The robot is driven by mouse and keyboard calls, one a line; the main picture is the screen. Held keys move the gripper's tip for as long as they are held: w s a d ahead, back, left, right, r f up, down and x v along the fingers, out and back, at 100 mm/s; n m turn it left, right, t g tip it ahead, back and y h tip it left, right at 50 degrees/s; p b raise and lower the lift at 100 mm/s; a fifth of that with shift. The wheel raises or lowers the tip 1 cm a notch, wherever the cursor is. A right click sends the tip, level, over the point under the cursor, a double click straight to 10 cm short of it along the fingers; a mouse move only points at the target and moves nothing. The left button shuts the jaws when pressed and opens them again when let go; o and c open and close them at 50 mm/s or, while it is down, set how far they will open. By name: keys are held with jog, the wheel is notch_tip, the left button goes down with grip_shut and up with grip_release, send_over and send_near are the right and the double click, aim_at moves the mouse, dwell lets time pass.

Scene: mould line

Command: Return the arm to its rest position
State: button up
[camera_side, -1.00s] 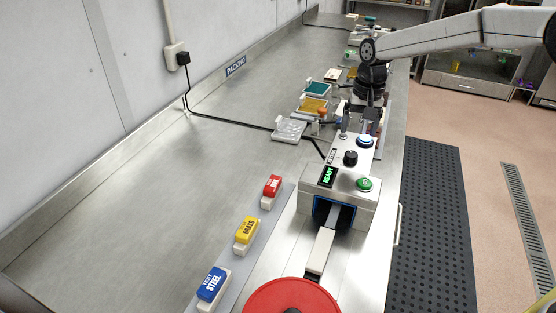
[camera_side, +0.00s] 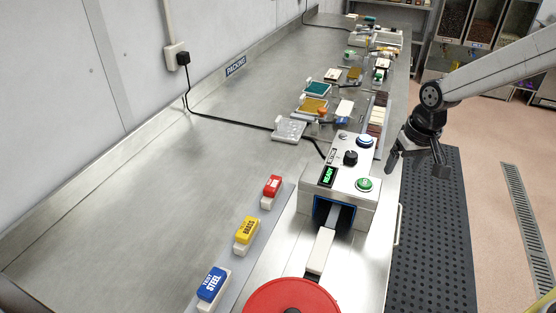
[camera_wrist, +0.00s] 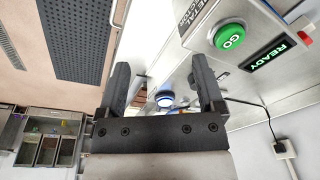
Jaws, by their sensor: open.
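My gripper (camera_side: 415,160) is in the side view at the right, past the table's front edge and above the dark floor mat. It points down with its two fingers spread apart and nothing between them. In the wrist view my gripper (camera_wrist: 165,85) also shows open and empty. The metal detector box (camera_side: 345,180) stands to its left on the bench, with a green GO button (camera_side: 364,184) and a lit READY display (camera_side: 328,176).
The steel bench (camera_side: 180,170) runs along the wall. Test blocks in red (camera_side: 272,186), yellow (camera_side: 246,230) and blue (camera_side: 212,284) lie at the front. Moulds and trays, including a teal one (camera_side: 318,89), stand farther back. The perforated mat (camera_side: 430,235) is clear.

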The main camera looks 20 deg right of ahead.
jog(key=s+d+f+n+t, duration=0.1)
jog(key=s+f+n, duration=0.1)
jog(key=s, duration=1)
jog(key=shift+s+d+f, duration=0.2)
jog(key=shift+f, duration=0.4)
jog(key=shift+o, duration=0.9)
